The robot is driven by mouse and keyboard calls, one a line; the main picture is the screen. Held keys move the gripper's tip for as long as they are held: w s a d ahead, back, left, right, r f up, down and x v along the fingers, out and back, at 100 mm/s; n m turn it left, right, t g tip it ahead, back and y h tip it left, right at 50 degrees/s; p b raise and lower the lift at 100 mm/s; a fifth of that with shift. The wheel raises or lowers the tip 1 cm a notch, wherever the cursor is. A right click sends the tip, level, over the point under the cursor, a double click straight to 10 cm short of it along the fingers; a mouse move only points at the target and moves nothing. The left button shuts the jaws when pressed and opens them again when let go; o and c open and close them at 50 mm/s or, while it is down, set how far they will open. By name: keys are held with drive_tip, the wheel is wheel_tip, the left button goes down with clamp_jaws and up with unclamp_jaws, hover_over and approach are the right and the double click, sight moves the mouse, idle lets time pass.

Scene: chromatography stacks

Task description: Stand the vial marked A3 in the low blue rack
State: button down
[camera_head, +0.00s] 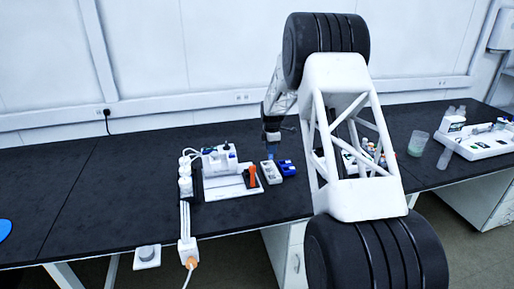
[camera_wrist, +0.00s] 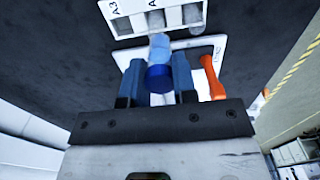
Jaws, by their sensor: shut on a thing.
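My gripper (camera_wrist: 157,80) is shut on a vial (camera_wrist: 159,50) with a dark blue cap and a pale blue body; I cannot read a mark on it. In the head view my gripper (camera_head: 270,149) is over the bench, above a small pale rack (camera_head: 268,178). The low blue rack (camera_head: 288,168) stands just right of the pale rack. In the wrist view a white piece (camera_wrist: 128,27) lettered "A3", with grey slots, lies beyond the held vial. What fills the slots is unclear.
A white instrument (camera_head: 218,160) on a white base stands left of the racks, with an orange part (camera_head: 252,176), also in the wrist view (camera_wrist: 212,78). A white tray (camera_head: 480,145) and a clear cup (camera_head: 418,143) stand far right. The bench at left is mostly clear.

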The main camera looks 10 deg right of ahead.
drive_tip(key=d+f, duration=0.1)
drive_tip(key=d, duration=0.7)
drive_tip(key=shift+s+f, duration=0.3)
drive_tip(key=shift+f, duration=0.1)
drive_tip(key=shift+f, duration=0.15)
drive_tip(key=shift+f, duration=1.95)
drive_tip(key=shift+f, duration=1.45)
drive_tip(key=c, duration=0.8)
unclamp_jaws()
drive_tip(key=shift+c, duration=0.2)
drive_tip(key=shift+r, duration=0.1)
